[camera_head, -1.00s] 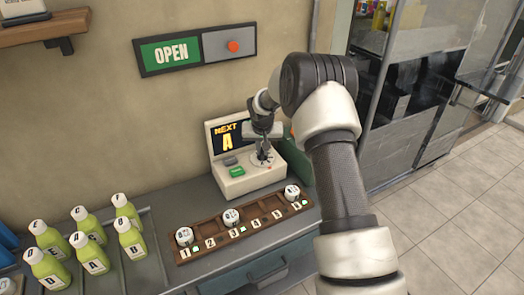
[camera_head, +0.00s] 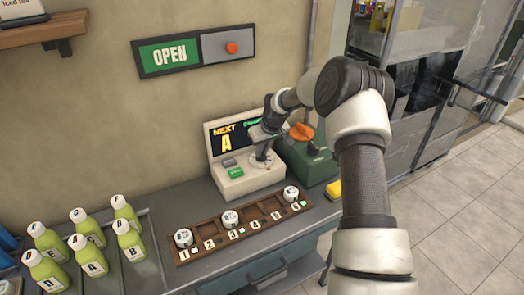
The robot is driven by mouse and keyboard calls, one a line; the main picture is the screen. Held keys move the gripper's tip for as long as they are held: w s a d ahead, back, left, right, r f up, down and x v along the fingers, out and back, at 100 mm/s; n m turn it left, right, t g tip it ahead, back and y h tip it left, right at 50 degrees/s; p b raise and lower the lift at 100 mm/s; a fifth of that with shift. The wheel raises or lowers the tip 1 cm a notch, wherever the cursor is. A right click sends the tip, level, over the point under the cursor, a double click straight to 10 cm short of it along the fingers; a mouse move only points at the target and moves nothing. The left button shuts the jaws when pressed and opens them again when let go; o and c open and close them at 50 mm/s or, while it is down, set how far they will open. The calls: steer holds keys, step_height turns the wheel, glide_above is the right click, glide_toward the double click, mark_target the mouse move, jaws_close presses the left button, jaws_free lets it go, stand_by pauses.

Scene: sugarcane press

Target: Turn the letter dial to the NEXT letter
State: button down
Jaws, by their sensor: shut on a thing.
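The letter machine (camera_head: 238,183) is a cream box on the counter with a dark screen (camera_head: 227,138) that reads "NEXT A". A grey button (camera_head: 229,162) and a green button (camera_head: 236,173) are on its sloped front. The letter dial (camera_head: 262,160) is a pale round disc at the right of that front, with its middle hidden by my gripper. My gripper (camera_head: 261,154) points down over the dial and is shut on its knob. The letter that the dial points to is too small to read.
A wooden rack (camera_head: 245,231) with numbered slots and several round white caps stands in front of the machine. Several green bottles (camera_head: 92,256) stand at left. A green device with an orange top (camera_head: 302,132) and a yellow block (camera_head: 334,190) are at right.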

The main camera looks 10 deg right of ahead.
steer(key=c, duration=1.8)
jaws_free()
steer(key=shift+r, duration=0.1)
steer(key=v, duration=1.7)
steer(key=shift+d+r, duration=0.1)
steer(key=shift+r, duration=0.05)
steer(key=s+a+r+m+h+p, duration=0.1)
steer(key=s+a+r+h+p, duration=0.15)
steer(key=s+r, duration=1.35)
steer(key=s+m+p, duration=0.1)
steer(key=s, duration=0.6)
steer(key=s+r+m+p, duration=0.1)
steer(key=s, duration=0.7)
steer(key=s+r+t+y+p, duration=0.1)
steer(key=s, duration=0.6)
steer(key=shift+s+m+p, duration=0.15)
steer(key=shift+m+p, duration=0.15)
steer(key=shift+m, duration=0.1)
